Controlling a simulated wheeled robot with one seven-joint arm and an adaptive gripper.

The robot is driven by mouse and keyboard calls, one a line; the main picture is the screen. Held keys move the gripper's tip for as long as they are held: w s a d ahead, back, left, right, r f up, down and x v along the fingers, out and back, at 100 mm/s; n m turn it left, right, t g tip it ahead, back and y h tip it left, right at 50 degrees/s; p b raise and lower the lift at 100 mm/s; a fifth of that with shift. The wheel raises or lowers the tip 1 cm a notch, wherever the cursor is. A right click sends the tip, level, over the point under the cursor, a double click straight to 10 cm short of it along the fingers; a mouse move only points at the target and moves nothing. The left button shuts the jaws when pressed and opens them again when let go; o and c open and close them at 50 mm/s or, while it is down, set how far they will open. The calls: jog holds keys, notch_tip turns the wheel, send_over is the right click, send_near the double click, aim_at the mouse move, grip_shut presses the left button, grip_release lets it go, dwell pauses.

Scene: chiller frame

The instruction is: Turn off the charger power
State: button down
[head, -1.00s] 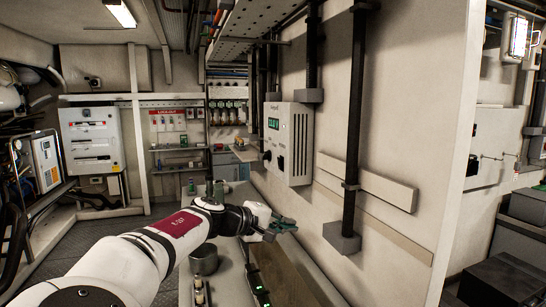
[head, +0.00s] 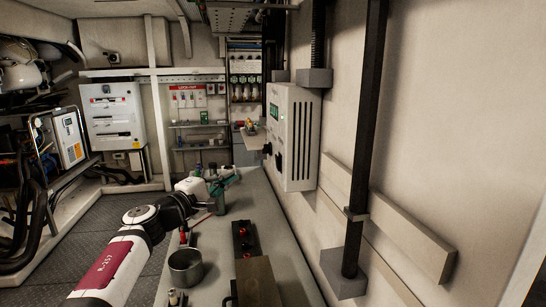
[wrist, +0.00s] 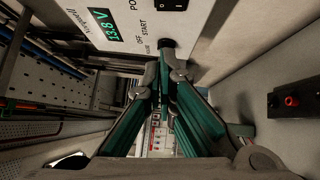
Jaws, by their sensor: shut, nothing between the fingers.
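The charger is a pale grey wall box (head: 296,135) right of centre in the head view. In the wrist view its front panel (wrist: 80,12) shows a green 13.8 V display (wrist: 103,24). A black rocker switch (wrist: 172,4), beside partly cut-off lettering, is at the top edge. A dark round knob (wrist: 167,43) lies below it by the OFF and START lettering, partly behind the fingertips. My gripper (head: 224,181) is left of and below the charger in the head view. In the wrist view my gripper (wrist: 164,62) is shut and empty, its tips overlapping the knob; contact cannot be told.
A long bench (head: 205,240) runs below the charger. It carries a metal pot (head: 186,267), a black box with red knobs (head: 243,240) and a brown block (head: 257,283). A black vertical post (head: 363,150) stands right of the charger. Open floor (head: 105,215) lies left.

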aim_at(277, 163)
jog(key=shift+w+d, duration=0.1)
jog(key=shift+w, duration=0.05)
jog(key=s+d+p+x, duration=0.1)
jog(key=d+p+x, duration=0.1)
jog(key=x, duration=1)
jog(key=shift+d, duration=0.35)
jog(key=shift+r, duration=0.15)
jog(key=shift+d, duration=0.1)
jog(key=shift+w+d+r+m+g, duration=0.15)
jog(key=shift+d+m+g, duration=0.1)
jog(key=shift+m+g, duration=0.05)
